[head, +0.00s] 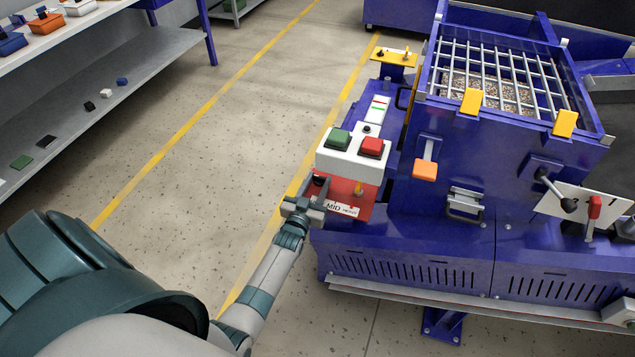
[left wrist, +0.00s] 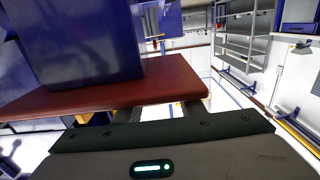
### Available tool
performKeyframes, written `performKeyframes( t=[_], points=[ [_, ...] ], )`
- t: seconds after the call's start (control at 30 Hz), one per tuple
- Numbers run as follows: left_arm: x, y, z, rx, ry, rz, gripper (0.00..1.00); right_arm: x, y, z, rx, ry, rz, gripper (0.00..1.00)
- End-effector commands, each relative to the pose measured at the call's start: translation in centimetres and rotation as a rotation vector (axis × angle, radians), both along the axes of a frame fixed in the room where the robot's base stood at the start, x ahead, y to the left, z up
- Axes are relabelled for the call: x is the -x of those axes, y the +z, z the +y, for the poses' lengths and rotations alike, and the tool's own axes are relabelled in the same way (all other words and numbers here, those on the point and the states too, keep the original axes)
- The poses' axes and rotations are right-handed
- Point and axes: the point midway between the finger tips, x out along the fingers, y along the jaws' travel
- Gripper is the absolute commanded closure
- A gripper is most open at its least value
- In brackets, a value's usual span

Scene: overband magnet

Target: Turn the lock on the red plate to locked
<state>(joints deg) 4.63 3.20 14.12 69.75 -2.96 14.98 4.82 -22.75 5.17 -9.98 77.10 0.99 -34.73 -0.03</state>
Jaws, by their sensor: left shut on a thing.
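The red plate (head: 345,190) sits on the front of the blue machine, below a white box with a green and a red button. A dark bit (head: 319,181) shows just above the fingers. The lock's setting cannot be read. In the left wrist view the red plate (left wrist: 60,103) crosses in front of the gripper; the fingertips are hidden. My right gripper is not in view.
The green button (head: 339,138) and red button (head: 372,146) sit close above the gripper. An orange-handled lever (head: 425,170) and a metal handle (head: 465,203) are to the right. A shelf (head: 120,75) stands far left. The floor between is clear.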

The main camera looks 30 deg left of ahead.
Motion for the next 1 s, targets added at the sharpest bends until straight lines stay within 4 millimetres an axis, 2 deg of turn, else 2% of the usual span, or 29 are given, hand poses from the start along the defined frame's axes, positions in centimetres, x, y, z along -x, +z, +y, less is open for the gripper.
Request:
performKeyframes(
  t=[0.17, 0.2, 0.23, 0.27, 0.73, 0.87, 1.0],
  points=[
    [0.0, 0.0, 0.1, -0.001, 0.000, -0.001, 0.86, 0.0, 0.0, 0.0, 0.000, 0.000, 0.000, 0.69],
    [0.0, 0.0, 0.1, -0.001, 0.000, -0.001, 0.55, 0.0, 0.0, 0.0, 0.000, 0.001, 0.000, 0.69],
    [0.0, 0.0, 0.1, -0.001, 0.000, -0.001, 0.47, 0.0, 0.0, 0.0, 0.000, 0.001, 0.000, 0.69],
    [0.0, 0.0, 0.1, -0.001, 0.000, -0.001, 0.45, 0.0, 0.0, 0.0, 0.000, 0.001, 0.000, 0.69],
    [0.6, 0.0, -0.1, 0.000, -0.001, 0.000, 0.45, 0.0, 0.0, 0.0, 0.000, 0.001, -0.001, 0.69],
    [1.8, -0.1, -0.4, 0.000, -0.001, 0.001, 0.45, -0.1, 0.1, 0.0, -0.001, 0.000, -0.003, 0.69],
    [3.7, -0.1, -0.9, 0.000, -0.001, 0.001, 0.45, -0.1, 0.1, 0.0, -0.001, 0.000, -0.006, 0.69]
  ],
)
